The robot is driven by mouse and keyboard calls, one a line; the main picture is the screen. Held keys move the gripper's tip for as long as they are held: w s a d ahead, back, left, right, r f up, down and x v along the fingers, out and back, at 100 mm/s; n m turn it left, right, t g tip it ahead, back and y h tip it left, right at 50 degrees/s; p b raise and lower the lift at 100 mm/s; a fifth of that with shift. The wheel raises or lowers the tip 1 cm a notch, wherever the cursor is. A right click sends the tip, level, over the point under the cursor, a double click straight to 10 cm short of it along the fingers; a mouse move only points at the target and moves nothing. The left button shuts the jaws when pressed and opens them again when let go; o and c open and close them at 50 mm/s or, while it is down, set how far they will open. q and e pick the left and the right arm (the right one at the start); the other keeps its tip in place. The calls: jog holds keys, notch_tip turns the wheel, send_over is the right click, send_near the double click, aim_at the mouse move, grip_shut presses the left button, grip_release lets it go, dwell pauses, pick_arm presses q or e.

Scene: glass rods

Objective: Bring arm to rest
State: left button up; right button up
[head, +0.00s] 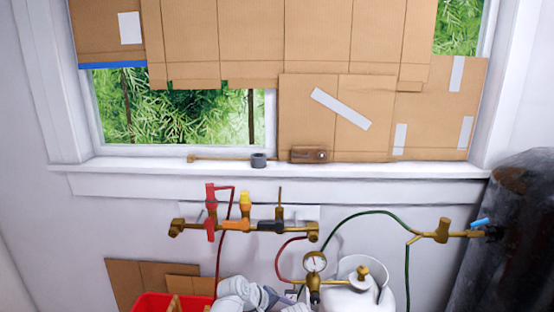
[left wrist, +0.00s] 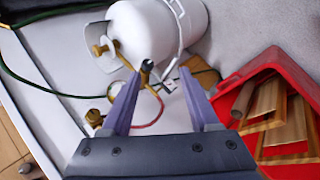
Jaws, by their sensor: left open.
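My left gripper (left wrist: 162,73) shows in the left wrist view with its two purple-grey fingers apart. I see nothing held between them. It points over the floor area between a white gas tank (left wrist: 158,38) and a red bin (left wrist: 225,95). A small dark-tipped fitting shows close to the left fingertip; I cannot tell whether they touch. In the head view, a white and grey shape at the bottom edge, beside the red bin (head: 150,303), looks like part of my arm; its jaws are not clear there. My right gripper is in neither view.
A brass torch manifold (head: 245,227) with red and yellow valves is on the wall below the window sill (head: 390,172). A gauge (head: 315,262) and hoses stand by the white tank (head: 352,295). A dark cylinder (head: 515,230) is at right. The bin holds wooden pieces.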

pick_arm(q)
jog(key=s+a+r+m+g+y+p, duration=0.1)
jog(key=s+a+m+g+y+p, duration=0.1)
jog(key=s, duration=0.6)
jog(key=s+a+r+m+g+y+p, duration=0.2)
jog(key=s+a+m+g+y+p, duration=0.1)
jog(key=s+m, duration=0.5)
jog(key=s+a+y+p, duration=0.1)
jog(key=a+y, duration=0.1)
jog(key=shift+m+y, duration=0.3)
jog(key=shift+y, duration=0.1)
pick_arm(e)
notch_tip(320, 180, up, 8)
